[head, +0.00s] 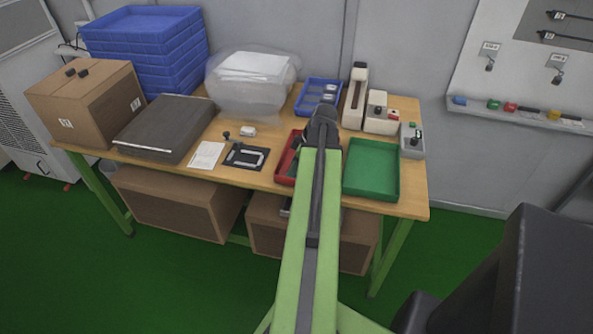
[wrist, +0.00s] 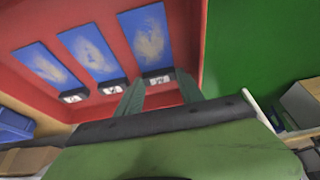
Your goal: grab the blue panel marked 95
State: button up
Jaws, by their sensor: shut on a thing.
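The red tray (head: 283,171) is on the table in the head view, partly hidden behind my arm. In the wrist view the red tray (wrist: 100,18) holds a left blue panel (wrist: 47,66), a middle blue panel (wrist: 92,52) and a right blue panel (wrist: 146,36). Each panel has a worn pale patch and a small label at its near end; I cannot read the numbers surely. My gripper (wrist: 160,80) is shut on the right panel, with its two greenish fingers either side of the label end. The gripper is hidden in the head view.
A green tray (head: 372,168) stands empty right of the red tray. A blue bin (head: 318,96) and white devices (head: 381,115) stand behind. A dark case (head: 165,127), cardboard box (head: 87,103) and stacked blue crates (head: 147,48) fill the left side.

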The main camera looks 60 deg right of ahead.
jog(key=p+v, duration=0.3)
jog(key=w+p+v, duration=0.1)
jog(key=p+v, duration=0.1)
jog(key=shift+a+r, duration=0.3)
jog(key=shift+r, duration=0.05)
jog(key=s+d+r+p, duration=0.1)
jog(key=s+r+p, duration=0.4)
jog(key=s, duration=0.5)
jog(key=shift+s+r+p, duration=0.3)
jog(key=shift+s+p, duration=0.1)
jog(key=shift+d, duration=0.1)
